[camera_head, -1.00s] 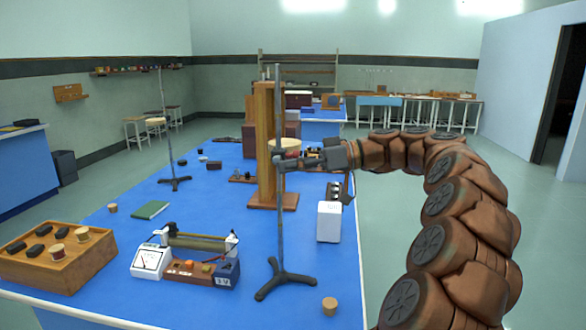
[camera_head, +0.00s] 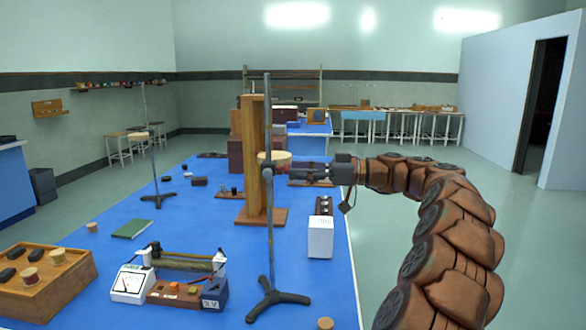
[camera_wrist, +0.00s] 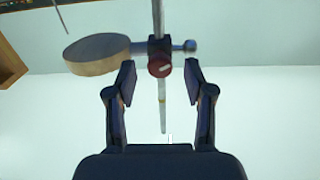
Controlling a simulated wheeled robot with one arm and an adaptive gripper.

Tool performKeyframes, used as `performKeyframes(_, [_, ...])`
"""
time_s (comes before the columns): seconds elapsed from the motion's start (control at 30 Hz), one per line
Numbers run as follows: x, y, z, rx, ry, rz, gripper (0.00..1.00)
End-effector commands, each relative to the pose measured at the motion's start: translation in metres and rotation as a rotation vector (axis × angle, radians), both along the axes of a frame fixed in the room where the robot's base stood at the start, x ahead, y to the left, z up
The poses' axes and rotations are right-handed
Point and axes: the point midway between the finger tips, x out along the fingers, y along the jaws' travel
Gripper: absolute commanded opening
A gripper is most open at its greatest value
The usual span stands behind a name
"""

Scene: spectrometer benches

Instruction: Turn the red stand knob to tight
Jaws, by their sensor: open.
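The metal stand has a thin upright rod (camera_head: 269,225) and a dark three-legged base (camera_head: 278,303) on the blue bench. In the wrist view, the red knob (camera_wrist: 160,66) sits on a dark clamp on the rod (camera_wrist: 158,15), with a pale mark on its face that looks slightly tilted. My gripper (camera_wrist: 159,76) is open, one finger on each side of the knob, with gaps on both sides. In the head view my gripper (camera_head: 281,173) reaches in from the right at the clamp's height. The knob cannot be made out there.
A wooden upright stand (camera_head: 254,160) is close behind the rod. A pale round wooden piece (camera_wrist: 97,53) is left of the clamp in the wrist view. A meter apparatus (camera_head: 172,277), wooden tray (camera_head: 45,287) and white box (camera_head: 320,238) are on the bench. The right aisle is clear.

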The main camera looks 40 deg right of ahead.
Motion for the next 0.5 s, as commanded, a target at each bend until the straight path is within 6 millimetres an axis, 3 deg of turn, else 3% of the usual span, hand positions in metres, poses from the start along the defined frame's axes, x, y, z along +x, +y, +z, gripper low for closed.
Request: performKeyframes(0.5, [0.0121, 0.0130, 0.0006, -0.001, -0.002, -0.005, 0.53])
